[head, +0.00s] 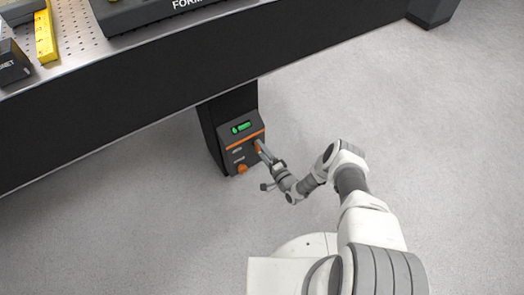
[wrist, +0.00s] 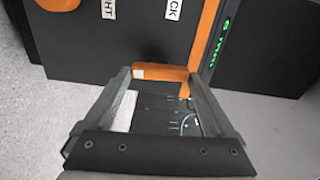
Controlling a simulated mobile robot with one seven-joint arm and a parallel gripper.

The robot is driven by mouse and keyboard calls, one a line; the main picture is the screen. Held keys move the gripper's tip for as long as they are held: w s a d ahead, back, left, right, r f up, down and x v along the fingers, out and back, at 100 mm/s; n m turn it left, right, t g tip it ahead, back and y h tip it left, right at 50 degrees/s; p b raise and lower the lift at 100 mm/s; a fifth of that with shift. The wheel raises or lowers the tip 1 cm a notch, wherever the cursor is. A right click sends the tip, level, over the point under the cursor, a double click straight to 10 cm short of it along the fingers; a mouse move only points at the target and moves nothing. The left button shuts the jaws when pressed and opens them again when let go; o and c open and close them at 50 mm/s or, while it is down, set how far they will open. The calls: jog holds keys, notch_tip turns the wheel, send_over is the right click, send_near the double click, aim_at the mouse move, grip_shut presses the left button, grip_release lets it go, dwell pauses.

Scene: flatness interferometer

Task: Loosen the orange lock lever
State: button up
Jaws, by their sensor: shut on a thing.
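The orange lock lever (wrist: 160,73) sits on the dark face of a control box and spans the gap between my fingertips in the wrist view. My gripper (wrist: 158,76) is shut on it, one finger at each end of the visible orange part. In the head view my gripper (head: 261,149) reaches the right side of the box (head: 229,146) and covers most of the lever, with only a little orange showing. The lever's pivot is hard to make out. White labels, partly cut off, read "HT" and "CK" in the wrist view.
The box is on a dark leg under the black-edged table (head: 130,110). It has a green display (head: 241,127), an orange stripe and an orange knob (head: 242,169) low down. The table edge overhangs above. Grey floor around is clear.

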dwell(0.3)
jog(key=o, duration=1.1)
jog(key=shift+c, duration=0.2)
jog(key=shift+s+d, duration=0.1)
jog(key=shift+s, duration=0.1)
